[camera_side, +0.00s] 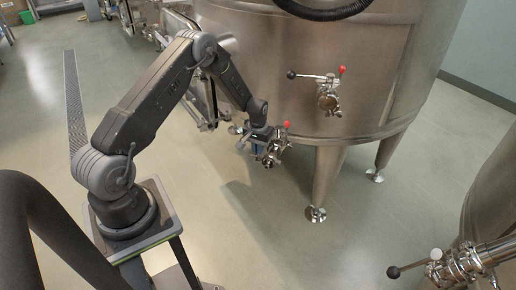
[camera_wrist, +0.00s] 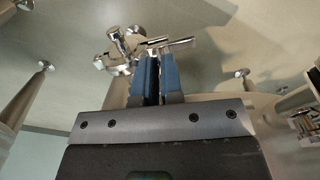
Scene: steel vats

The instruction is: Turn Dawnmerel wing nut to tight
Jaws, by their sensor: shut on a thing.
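A shiny clamp with a wing nut is on the valve fitting (camera_side: 271,158) low at the front of the large steel vat. My gripper (camera_side: 262,140) reaches it from above in the side view and hides most of the clamp. In the wrist view, my gripper's two blue fingers (camera_wrist: 158,60) are close together, shut on the silver wing nut (camera_wrist: 178,43), part of which sticks out past the tips. The clamp (camera_wrist: 116,66) and its fitting show just left of the fingers. No name label is readable.
The large vat (camera_side: 310,60) stands right behind the fitting, on steel legs (camera_side: 325,180). Another valve (camera_side: 328,94) with a red knob sits higher on its wall. A second vat's valve (camera_side: 460,264) is at the lower right. The floor (camera_side: 235,220) in front is clear.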

